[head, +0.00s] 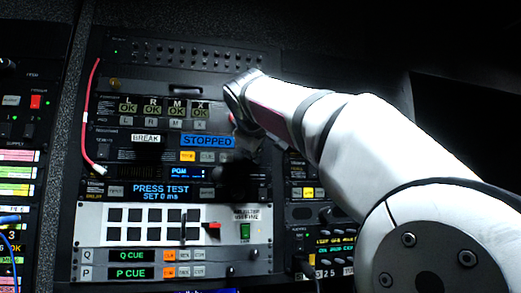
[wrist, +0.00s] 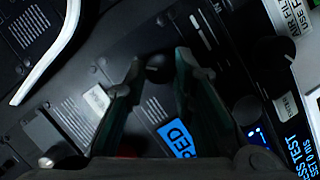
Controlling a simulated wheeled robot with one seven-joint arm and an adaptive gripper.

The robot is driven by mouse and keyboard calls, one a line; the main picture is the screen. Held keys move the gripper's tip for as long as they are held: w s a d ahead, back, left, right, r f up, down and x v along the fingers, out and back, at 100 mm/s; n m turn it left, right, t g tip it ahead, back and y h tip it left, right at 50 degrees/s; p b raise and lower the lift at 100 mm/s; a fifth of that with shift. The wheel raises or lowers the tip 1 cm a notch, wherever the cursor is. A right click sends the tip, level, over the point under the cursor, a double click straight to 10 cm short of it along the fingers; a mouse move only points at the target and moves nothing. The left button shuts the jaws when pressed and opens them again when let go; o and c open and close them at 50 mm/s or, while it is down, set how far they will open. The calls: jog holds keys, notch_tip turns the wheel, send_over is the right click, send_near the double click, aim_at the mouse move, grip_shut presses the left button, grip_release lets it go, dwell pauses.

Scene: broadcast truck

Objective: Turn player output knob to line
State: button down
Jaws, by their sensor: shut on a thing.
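A small dark round knob (wrist: 155,71) sits between the two fingertips of my gripper (wrist: 159,60) in the wrist view. My gripper is shut on this knob, on the face of a rack unit with a blue "STOPPED" display (head: 208,140). In the head view my gripper (head: 243,165) is a dark shape at the right end of that unit, and it hides the knob. The blue display also shows, partly covered by a finger, in the wrist view (wrist: 180,138). I cannot read any mark around the knob or where it points.
Below are a "PRESS TEST" display (head: 161,191), a white panel of black buttons (head: 150,222), and Q CUE and P CUE rows (head: 128,256). A red cable (head: 86,125) hangs at the rack's left. A larger dark knob (wrist: 289,49) is to the right in the wrist view.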

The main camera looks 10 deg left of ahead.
jog(key=shift+f, duration=0.15)
jog(key=c, duration=1.3)
grip_release()
jog(key=shift+w, duration=0.1)
jog(key=shift+c, duration=0.2)
jog(key=v, duration=1.2)
